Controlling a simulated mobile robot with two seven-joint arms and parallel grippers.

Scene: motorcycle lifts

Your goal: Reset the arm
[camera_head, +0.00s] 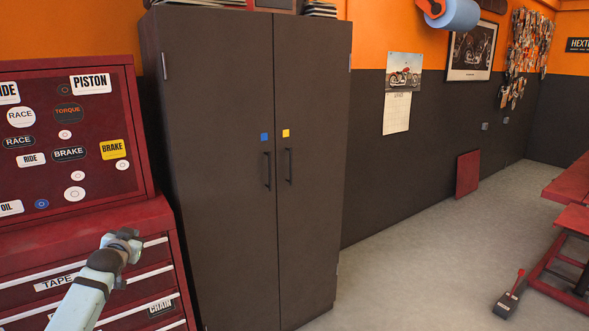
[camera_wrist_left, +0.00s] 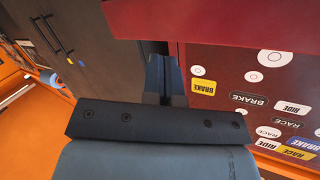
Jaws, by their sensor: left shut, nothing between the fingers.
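My left arm comes in from the lower left in the head view. My left gripper (camera_head: 128,240) is in front of the red tool chest (camera_head: 100,219), near the top edge of its drawers. In the left wrist view my left gripper (camera_wrist_left: 165,62) has its fingers together with nothing between them. The chest's stickered red panel (camera_wrist_left: 225,62) fills the right of that view. Whether the gripper touches the chest I cannot tell. My right gripper is in neither view.
A tall dark cabinet (camera_head: 228,100) with two shut doors stands right of the chest. The grey floor (camera_head: 400,270) is clear in the middle. A red lift frame (camera_head: 565,240) and a small black pedal-like device (camera_head: 507,303) with a red-tipped lever are at the right.

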